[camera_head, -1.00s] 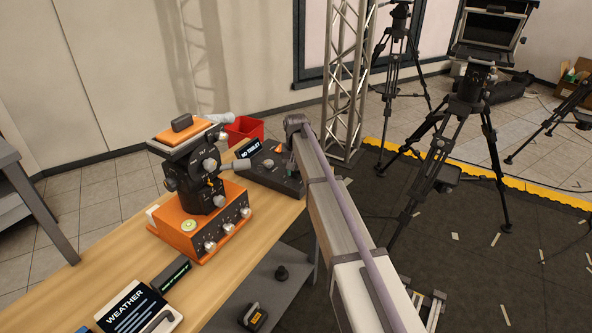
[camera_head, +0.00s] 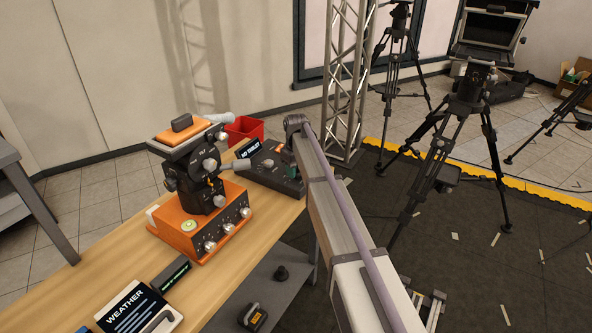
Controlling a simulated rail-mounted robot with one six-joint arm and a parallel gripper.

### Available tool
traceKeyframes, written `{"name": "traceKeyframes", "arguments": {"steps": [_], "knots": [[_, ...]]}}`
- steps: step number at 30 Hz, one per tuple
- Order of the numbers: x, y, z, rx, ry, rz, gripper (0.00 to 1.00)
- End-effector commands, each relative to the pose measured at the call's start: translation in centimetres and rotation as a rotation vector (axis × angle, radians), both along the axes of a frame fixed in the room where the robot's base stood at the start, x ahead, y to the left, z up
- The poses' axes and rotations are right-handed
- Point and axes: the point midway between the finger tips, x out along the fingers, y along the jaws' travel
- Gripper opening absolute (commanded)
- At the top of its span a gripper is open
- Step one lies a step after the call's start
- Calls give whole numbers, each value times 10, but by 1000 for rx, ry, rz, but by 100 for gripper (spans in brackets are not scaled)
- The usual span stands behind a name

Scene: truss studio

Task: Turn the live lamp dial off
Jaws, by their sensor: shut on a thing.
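An orange control box (camera_head: 190,228) stands on the wooden table, with several silver knobs on its front. A dark console (camera_head: 262,176) sits behind it to the right, with small controls on top and a black card with white lettering at its back edge. I cannot tell which dial is the live lamp dial. My arm's long beam (camera_head: 345,232) reaches from the lower right to a grey joint (camera_head: 298,122) beside the console. I cannot make out my gripper's jaws, which are hidden beyond the beam.
A black pan head (camera_head: 200,185) with an orange top plate stands at the orange box. A weather card (camera_head: 135,308) and a dark display bar (camera_head: 172,272) lie on the near table (camera_head: 110,265). A red bin (camera_head: 243,128) and a metal truss (camera_head: 347,75) stand behind.

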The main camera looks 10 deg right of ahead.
Motion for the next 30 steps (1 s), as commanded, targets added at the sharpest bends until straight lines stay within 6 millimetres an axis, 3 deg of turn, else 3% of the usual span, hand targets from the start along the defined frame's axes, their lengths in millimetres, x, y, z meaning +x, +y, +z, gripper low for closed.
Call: {"name": "traceKeyframes", "arguments": {"steps": [14, 15, 21, 30], "knots": [[-1, 0, 0, 0, 2, 15, 13], [-1, 0, 0, 0, 2, 15, 39], [-1, 0, 0, 0, 1, 15, 58], [0, 0, 2, 0, 0, 14, 62]]}}
